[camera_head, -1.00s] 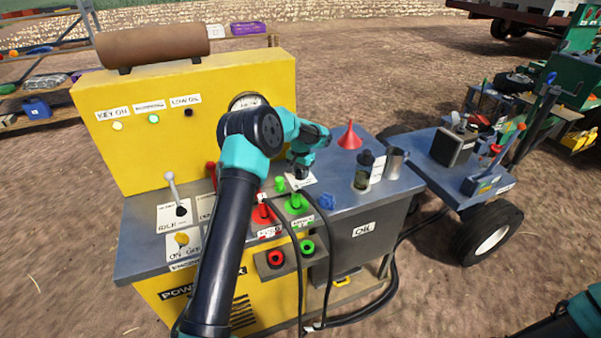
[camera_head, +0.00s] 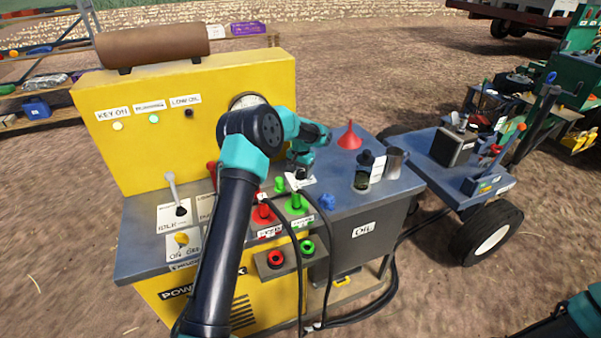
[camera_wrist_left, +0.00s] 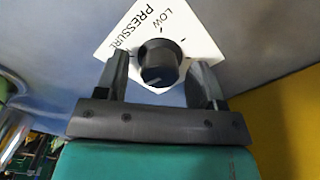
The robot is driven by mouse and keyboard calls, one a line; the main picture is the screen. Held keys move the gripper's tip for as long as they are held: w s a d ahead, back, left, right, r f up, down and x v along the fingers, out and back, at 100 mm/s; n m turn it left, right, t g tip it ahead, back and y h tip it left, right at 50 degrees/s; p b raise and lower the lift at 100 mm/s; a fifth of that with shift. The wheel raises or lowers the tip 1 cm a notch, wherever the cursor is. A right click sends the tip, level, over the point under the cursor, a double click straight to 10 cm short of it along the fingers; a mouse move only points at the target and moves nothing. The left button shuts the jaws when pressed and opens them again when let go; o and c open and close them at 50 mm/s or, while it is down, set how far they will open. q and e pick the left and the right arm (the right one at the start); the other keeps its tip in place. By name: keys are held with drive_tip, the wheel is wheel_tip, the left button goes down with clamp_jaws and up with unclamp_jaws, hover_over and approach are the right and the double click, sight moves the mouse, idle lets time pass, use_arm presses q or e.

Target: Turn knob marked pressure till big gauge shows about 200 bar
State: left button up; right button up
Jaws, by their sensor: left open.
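The black pressure knob (camera_wrist_left: 158,62) sits on a white plate (camera_wrist_left: 196,42) marked PRESSURE and LOW in the left wrist view. My left gripper (camera_wrist_left: 162,75) is open, with one finger on each side of the knob. I cannot tell whether the fingers touch it. In the head view my left gripper (camera_head: 301,174) is over the grey top of the power unit, by the white label. The big gauge (camera_head: 247,101) on the yellow panel is mostly hidden behind my left arm, so its reading does not show. My right gripper is out of view.
Red and green hose couplings (camera_head: 296,203) stand in front of the knob. A red funnel (camera_head: 349,138), a dark jar (camera_head: 364,168) and a metal cup (camera_head: 394,160) stand to its right. A blue-grey cart (camera_head: 437,152) is further right.

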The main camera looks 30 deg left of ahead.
sight(301, 171)
use_arm(q)
wheel_tip(301, 171, up, 17)
idle(0.5)
idle(0.4)
